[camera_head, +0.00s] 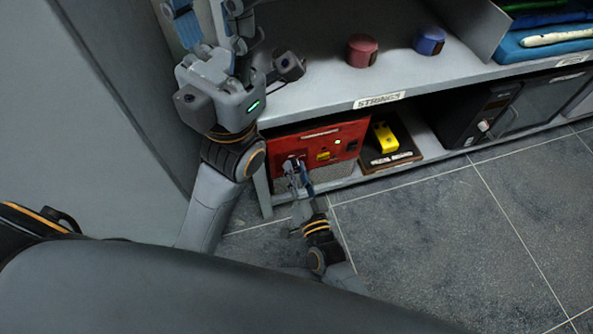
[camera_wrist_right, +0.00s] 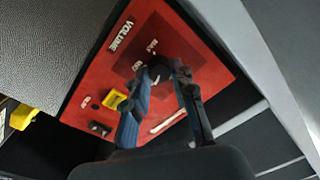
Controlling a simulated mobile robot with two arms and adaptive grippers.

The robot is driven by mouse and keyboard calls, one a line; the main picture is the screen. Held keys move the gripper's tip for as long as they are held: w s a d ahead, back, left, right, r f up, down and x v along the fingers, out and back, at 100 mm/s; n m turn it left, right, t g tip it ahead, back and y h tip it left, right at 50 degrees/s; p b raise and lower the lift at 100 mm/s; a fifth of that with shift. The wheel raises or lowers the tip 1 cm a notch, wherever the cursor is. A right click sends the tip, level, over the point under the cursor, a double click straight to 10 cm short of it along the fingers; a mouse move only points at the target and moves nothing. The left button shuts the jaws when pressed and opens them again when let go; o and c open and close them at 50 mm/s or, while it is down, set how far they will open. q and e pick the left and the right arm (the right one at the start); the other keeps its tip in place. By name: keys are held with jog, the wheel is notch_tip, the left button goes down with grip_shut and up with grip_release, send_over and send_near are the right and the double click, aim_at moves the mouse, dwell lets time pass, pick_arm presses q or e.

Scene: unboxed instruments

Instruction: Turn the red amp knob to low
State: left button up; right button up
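The red amp (camera_head: 318,139) stands on the lower shelf in the head view. Its red panel (camera_wrist_right: 113,66) fills the middle of the right wrist view, with a VOLUME label and a round black knob (camera_wrist_right: 158,67) beside small white lettering. My right gripper (camera_head: 298,171) is at the amp's front and covers the knob in the head view. In the right wrist view its fingertips (camera_wrist_right: 165,75) are close together at the knob; I cannot tell whether both press on it. My left gripper (camera_head: 213,20) is raised at the upper left, fingers apart and empty.
A yellow pedal (camera_head: 384,137) on a dark board is right of the amp. A black amp (camera_head: 478,115) stands further right. The shelf top (camera_head: 325,85), labelled STRINGS, overhangs the red amp and carries a red and a blue round item.

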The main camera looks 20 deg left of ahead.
jog(key=o, duration=0.3)
jog(key=shift+o, duration=0.3)
notch_tip(320, 180, up, 10)
dwell(0.8)
